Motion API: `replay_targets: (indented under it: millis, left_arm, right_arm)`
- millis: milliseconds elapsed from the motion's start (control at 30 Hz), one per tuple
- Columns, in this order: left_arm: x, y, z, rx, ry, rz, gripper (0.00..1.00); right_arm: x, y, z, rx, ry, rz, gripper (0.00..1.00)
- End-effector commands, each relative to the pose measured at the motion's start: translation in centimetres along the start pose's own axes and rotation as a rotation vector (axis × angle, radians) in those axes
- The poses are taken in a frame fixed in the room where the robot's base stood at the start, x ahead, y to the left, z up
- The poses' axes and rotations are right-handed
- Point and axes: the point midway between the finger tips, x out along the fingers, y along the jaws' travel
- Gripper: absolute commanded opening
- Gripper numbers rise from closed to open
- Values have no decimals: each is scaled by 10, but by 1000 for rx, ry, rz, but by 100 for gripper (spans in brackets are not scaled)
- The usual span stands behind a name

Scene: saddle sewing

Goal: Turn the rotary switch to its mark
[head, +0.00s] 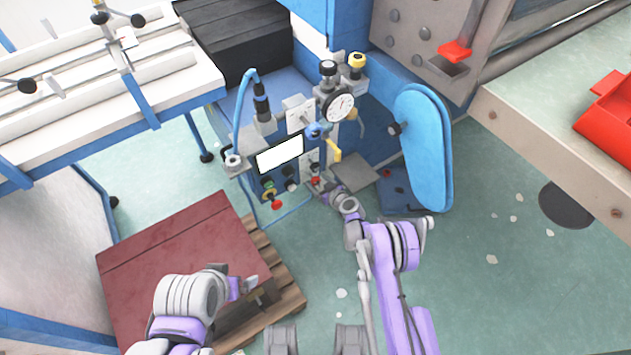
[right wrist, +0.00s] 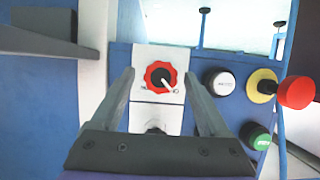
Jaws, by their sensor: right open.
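The rotary switch (right wrist: 159,74) is a red scalloped knob on a white plate, on the blue panel of the machine. Its white pointer slants down to the right; small dark markings show below the knob, too small to read. In the head view the switch (head: 315,180) is a small red spot beside my right gripper (head: 325,189). In the right wrist view my right gripper (right wrist: 160,78) is open, its fingers on either side of the knob in the picture; I see no contact. My left gripper (head: 245,287) is over the dark red box, and its jaw state is unclear.
A white screen (head: 280,152) and a dial gauge (head: 340,107) sit on the machine. A dark red box (head: 165,250) stands on a pallet.

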Motion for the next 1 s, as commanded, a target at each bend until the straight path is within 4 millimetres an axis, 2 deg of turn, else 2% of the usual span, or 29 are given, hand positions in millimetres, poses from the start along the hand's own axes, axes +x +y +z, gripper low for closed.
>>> replay_targets:
  millis: [133, 433, 867, 1000]
  left_arm:
    - [2, 0, 1, 0, -1, 0, 100]
    - [2, 0, 1, 0, -1, 0, 100]
    - [2, 0, 1, 0, -1, 0, 100]
    - [3, 0, 1, 0, -1, 0, 100]
  right_arm:
    - [11, -1, 0, 0, 0, -1, 79]
    - [13, -1, -1, 0, 0, -1, 79]
    - [12, 0, -1, 1, 0, -1, 1]
    - [12, 0, 0, 2, 0, -2, 0]
